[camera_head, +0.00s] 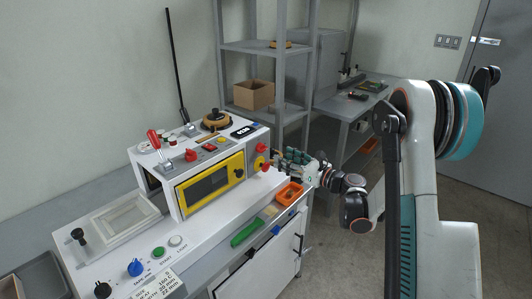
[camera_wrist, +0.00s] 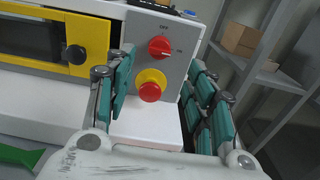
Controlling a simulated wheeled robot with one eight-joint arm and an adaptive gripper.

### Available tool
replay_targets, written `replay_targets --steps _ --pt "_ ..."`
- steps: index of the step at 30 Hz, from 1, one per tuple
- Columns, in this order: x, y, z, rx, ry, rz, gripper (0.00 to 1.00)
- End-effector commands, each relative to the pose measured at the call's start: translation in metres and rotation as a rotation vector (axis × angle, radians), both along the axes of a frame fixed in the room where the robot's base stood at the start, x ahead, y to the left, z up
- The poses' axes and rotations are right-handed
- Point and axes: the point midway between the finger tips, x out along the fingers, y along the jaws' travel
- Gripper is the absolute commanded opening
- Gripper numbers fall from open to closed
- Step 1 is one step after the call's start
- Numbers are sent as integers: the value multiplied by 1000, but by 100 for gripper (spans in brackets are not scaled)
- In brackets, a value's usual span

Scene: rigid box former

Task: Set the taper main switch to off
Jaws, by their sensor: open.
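The taper main switch (camera_wrist: 160,46) is a red rotary knob on the grey end panel of the white machine, with OFF printed above it and another label to its right. A pale mark on the knob seems to point right, away from OFF. The knob also shows in the head view (camera_head: 261,148). A red mushroom button on a yellow collar (camera_wrist: 150,88) sits just below it. My gripper (camera_wrist: 158,82) is open and empty, its green-padded fingers on either side of the two controls in the wrist view. In the head view my gripper (camera_head: 281,161) is right of the panel, apparently apart from the knob.
The machine's yellow-framed window (camera_head: 209,184) is left of the panel. An orange bin (camera_head: 289,193) and a green-handled tool (camera_head: 247,232) lie below my gripper. A grey shelf with a cardboard box (camera_head: 254,95) stands behind. Floor at the right front is clear.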

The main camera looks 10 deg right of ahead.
Motion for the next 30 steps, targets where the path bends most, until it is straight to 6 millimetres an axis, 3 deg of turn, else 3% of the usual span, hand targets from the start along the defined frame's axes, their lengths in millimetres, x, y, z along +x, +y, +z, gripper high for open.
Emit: replay_targets --steps 9,15,28,30 --pt "50 38 -3 -1 0 2 50" --pt "71 52 -1 -2 0 1 50" --pt "78 57 0 -2 0 0 50" --pt "78 57 0 -2 0 0 36"
